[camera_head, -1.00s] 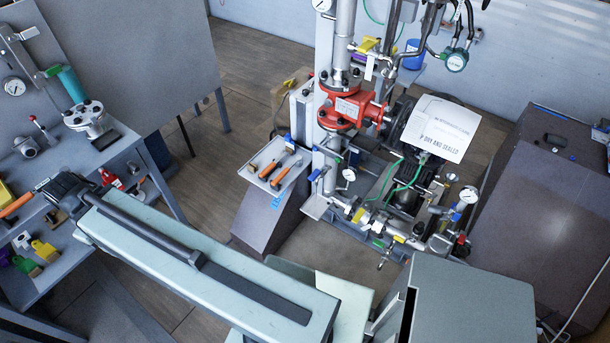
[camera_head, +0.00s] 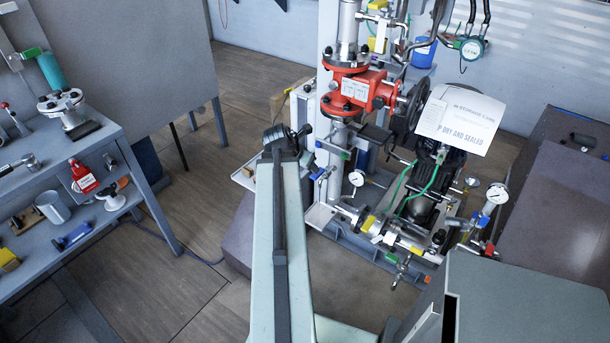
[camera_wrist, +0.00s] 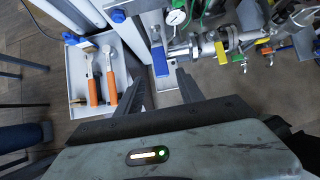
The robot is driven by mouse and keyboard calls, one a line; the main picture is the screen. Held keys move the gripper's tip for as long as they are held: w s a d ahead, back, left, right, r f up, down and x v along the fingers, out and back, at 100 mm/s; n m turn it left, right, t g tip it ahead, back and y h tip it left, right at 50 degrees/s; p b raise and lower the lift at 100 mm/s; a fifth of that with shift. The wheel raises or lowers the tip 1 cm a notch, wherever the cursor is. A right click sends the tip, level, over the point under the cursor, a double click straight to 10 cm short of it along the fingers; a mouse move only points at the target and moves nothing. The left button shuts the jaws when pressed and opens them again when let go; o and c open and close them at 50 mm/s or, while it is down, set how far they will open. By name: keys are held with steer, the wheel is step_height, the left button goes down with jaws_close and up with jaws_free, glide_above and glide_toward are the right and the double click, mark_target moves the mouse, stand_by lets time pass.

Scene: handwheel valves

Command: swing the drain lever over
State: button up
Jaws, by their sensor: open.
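My gripper (camera_head: 287,132) is at the far end of my arm, left of the valve skid. In the wrist view my gripper (camera_wrist: 162,80) has its two fingers apart and nothing between them. A blue lever (camera_wrist: 160,60) on the skid's pipe lies just beyond the fingertips, roughly in line with the gap; touch cannot be judged. A blue lever (camera_head: 318,174) also shows left of the pipe in the head view. Yellow-handled valves (camera_head: 369,223) sit along the low pipe (camera_head: 385,238). No readable label shows which one is the drain lever.
A red flanged valve (camera_head: 350,90) stands above, with a white sign (camera_head: 460,118) at its right. A gauge (camera_head: 356,179) is close to the low pipe. In the wrist view a tray (camera_wrist: 105,45) with orange-handled tools lies left of the fingers. A workbench (camera_head: 90,150) stands at left.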

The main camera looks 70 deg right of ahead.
mark_target(314, 175)
steer(key=b+x, duration=0.7)
steer(key=x, duration=0.2)
steer(key=shift+w+a, duration=0.1)
steer(key=shift+r, duration=0.15)
jaws_close()
